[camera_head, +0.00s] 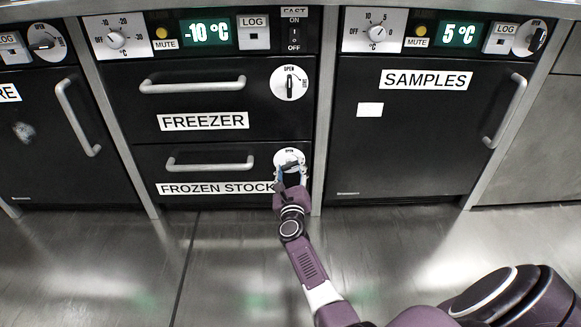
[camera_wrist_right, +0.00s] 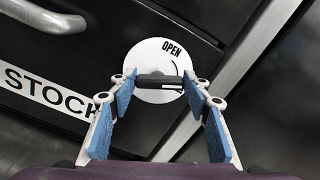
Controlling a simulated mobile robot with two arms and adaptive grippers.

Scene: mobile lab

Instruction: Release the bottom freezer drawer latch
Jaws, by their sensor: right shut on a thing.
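The bottom freezer drawer (camera_head: 212,156), labelled FROZEN STOCK, is closed, with a grey bar handle (camera_head: 210,164). Its latch is a white round dial (camera_head: 288,154) at the right of the drawer, marked OPEN. In the wrist view the dial (camera_wrist_right: 150,57) shows a dark latch knob (camera_wrist_right: 158,82) lying across it, with a white mark near its right end and OPEN above right. My right gripper (camera_head: 291,173) is at the dial and partly covers it. In the wrist view its blue-padded fingers (camera_wrist_right: 163,84) are shut on the knob's two ends. My left gripper is not in view.
The upper FREEZER drawer (camera_head: 205,103) is closed, with its own dial latch (camera_head: 291,82). A closed SAMPLES unit (camera_head: 420,135) stands to the right, beyond a metal post (camera_head: 324,120). The metal floor (camera_head: 215,255) in front is clear apart from my arm.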

